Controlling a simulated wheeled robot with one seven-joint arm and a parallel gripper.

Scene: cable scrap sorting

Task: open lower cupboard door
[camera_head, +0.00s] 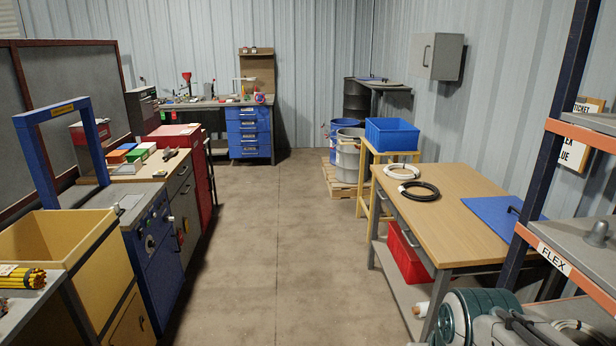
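Several cupboard fronts show, and I cannot tell which one the task means. At the lower left, a yellow unit (38,238) has a low door (128,318) with a small handle; it looks shut. Behind it, a blue unit (152,255) has a front with small fittings that looks shut. Farther back, a grey cupboard (184,212) has dark handles on its front and also looks shut. A grey wall cupboard (436,55) hangs high on the right wall, shut. My gripper is not in view.
A bare floor aisle (265,240) runs down the middle. On the right stand a wooden-topped table (450,200) with cable coils, a red bin (408,252) and an orange-and-blue rack (560,135). A blue drawer bench (248,132) stands at the back.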

